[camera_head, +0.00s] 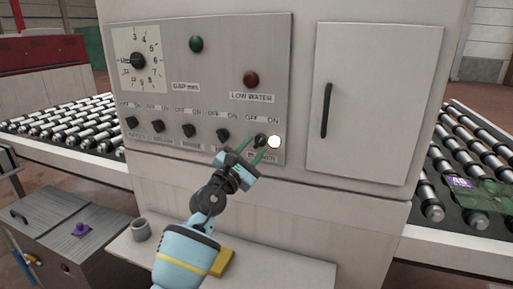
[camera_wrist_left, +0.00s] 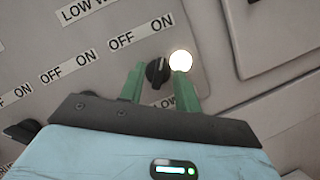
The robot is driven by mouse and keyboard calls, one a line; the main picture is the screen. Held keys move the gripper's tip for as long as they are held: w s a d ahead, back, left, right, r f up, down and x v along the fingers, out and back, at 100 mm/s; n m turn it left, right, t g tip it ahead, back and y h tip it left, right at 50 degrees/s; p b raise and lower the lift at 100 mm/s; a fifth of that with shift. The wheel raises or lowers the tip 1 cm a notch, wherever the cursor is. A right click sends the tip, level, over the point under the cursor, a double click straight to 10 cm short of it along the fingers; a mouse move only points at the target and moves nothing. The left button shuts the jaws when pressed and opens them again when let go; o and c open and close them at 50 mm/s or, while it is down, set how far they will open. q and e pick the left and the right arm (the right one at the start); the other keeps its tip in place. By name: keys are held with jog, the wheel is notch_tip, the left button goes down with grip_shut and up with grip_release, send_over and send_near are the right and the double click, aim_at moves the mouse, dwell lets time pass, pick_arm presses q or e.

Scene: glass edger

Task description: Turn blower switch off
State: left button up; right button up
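The blower switch (camera_head: 261,140) is a black rotary knob at the right end of a row of similar knobs, under OFF and ON labels. A round white lamp (camera_head: 274,142) just right of it is lit. In the left wrist view the knob (camera_wrist_left: 157,72) has a light mark near its upper right, toward the ON side. My left gripper (camera_head: 256,149) has its green fingers apart, one on each side of the knob. Small gaps show there, so contact is not clear. The BLOWER label is partly hidden by the fingers. My right gripper is not in view.
Several other black knobs (camera_head: 189,131) run left along the panel. A gap dial (camera_head: 138,61), green light (camera_head: 196,44) and red light (camera_head: 251,79) sit above. A cabinet door (camera_head: 372,95) is to the right. A shelf below holds a grey cup (camera_head: 141,230) and yellow object (camera_head: 222,262).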

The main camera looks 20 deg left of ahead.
pick_arm(q)
jog(key=shift+w+d+r, duration=0.15)
jog(key=shift+w, duration=0.4)
jog(key=shift+w+r, duration=0.1)
grip_shut()
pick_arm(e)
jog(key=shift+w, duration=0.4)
